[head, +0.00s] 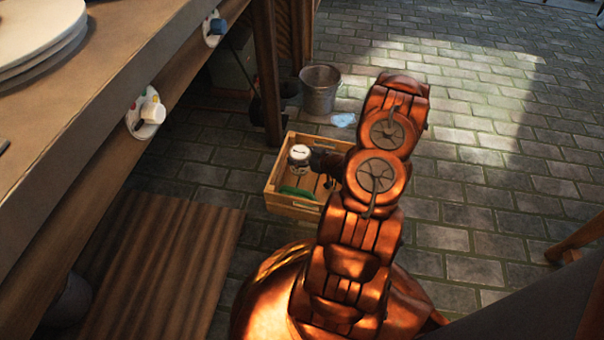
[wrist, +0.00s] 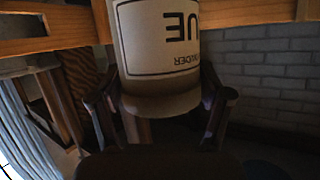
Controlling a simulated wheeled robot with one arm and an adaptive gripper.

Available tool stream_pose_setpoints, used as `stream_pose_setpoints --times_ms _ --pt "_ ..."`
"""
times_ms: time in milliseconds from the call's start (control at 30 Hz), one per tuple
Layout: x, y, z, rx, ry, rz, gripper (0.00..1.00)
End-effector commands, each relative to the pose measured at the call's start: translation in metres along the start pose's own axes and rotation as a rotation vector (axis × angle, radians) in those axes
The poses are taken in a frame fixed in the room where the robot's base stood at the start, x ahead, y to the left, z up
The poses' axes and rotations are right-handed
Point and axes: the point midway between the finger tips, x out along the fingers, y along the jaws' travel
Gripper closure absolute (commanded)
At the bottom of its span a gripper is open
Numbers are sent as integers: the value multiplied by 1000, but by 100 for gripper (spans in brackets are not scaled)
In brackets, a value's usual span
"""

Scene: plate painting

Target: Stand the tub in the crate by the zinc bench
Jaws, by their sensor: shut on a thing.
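The tub (head: 299,155) has a pale lid and shows upright in the head view, over the left part of the crate. In the wrist view the tub (wrist: 158,50) fills the top middle, its dark lettering upside down. My gripper (head: 320,160) reaches it from the right, and in the wrist view my gripper's fingers (wrist: 160,95) close on both its sides. The wooden slatted crate (head: 290,208) stands on the paving by the bench leg. I cannot tell whether the tub's base touches the crate floor; its lower part is hard to see.
A green item (head: 296,191) lies in the crate's near part. A metal bucket (head: 320,92) and a pale blue cloth (head: 344,120) are behind it. The bench (head: 150,75) runs along the left, and a slatted wooden board (head: 165,265) lies below. Open paving (head: 475,180) is at right.

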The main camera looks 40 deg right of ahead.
Motion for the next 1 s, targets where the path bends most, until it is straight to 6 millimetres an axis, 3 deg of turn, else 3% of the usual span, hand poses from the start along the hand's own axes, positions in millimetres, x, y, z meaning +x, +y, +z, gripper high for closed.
stream_pose_setpoints --times_ms 100,333,533,1000 --pt "10 2 24 2 0 -1 76" --pt "17 3 38 -2 1 -1 76" --pt "27 4 62 0 0 -2 76" --pt "29 4 66 0 0 -4 76"
